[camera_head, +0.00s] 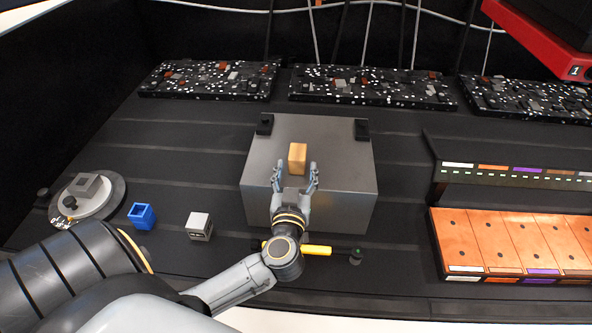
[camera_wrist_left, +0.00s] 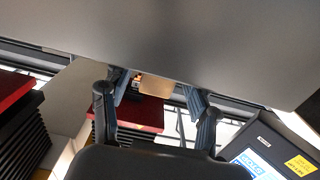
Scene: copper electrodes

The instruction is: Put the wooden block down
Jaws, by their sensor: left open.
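The wooden block (camera_head: 298,157) stands on the top of the grey metal box (camera_head: 335,140) in the head view. My left gripper (camera_head: 295,175) is open, with its fingers on the near side of the block and their tips close to its left and right. Whether a finger touches the block cannot be told. In the left wrist view, the block (camera_wrist_left: 149,88) shows between the open fingers of the left gripper (camera_wrist_left: 158,90), beside the grey surface. My right gripper is not in view.
A blue cup (camera_head: 142,216) and a small grey cube (camera_head: 200,227) stand left of the box. A round grey device (camera_head: 110,200) lies further left. Copper plates (camera_head: 510,240) stand at the right. Dark speckled trays (camera_head: 210,80) line the back. A yellow-handled tool (camera_head: 316,250) lies in front.

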